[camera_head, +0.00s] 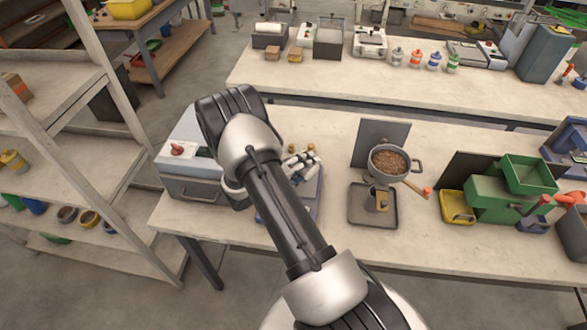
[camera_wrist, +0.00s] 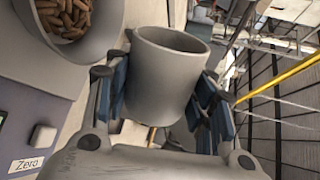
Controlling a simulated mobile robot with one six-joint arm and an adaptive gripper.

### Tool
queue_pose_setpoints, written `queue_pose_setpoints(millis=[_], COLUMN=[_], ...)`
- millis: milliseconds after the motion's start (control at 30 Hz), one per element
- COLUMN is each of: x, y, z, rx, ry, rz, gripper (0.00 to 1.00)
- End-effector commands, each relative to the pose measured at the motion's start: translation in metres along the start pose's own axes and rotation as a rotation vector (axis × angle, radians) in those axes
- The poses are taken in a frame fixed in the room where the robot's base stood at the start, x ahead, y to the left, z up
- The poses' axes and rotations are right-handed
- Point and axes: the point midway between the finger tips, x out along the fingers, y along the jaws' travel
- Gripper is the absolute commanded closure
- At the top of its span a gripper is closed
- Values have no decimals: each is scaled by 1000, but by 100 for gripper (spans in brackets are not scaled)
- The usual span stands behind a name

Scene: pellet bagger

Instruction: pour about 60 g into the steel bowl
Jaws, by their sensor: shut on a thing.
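My gripper (camera_wrist: 165,90) is shut on a grey cup (camera_wrist: 165,95), its blue pads on either side of it. The cup's mouth faces up in the wrist view, and I see no pellets on the part of its inside that shows. The steel bowl (camera_wrist: 100,35) is at the upper left of the wrist view, close to the cup, with brown pellets (camera_wrist: 62,15) in it. It stands beside a panel marked Zero (camera_wrist: 28,163), which looks like a scale. In the head view my arm hides most of the bowl and scale; my gripper (camera_head: 302,160) shows partly beyond it.
A hopper (camera_head: 390,160) full of pellets stands over a grey tray (camera_head: 358,212) to the right. A grey machine (camera_head: 190,165) is on the left. Bare bench (camera_head: 400,245) lies in front.

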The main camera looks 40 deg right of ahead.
Motion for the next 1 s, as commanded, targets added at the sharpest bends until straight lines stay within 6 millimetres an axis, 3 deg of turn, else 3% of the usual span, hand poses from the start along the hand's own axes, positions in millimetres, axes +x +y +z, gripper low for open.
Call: queue_pose_setpoints(millis=[1000], x=[1], y=[3], z=[2], rx=[-59], ry=[17], rz=[-4], gripper=[76])
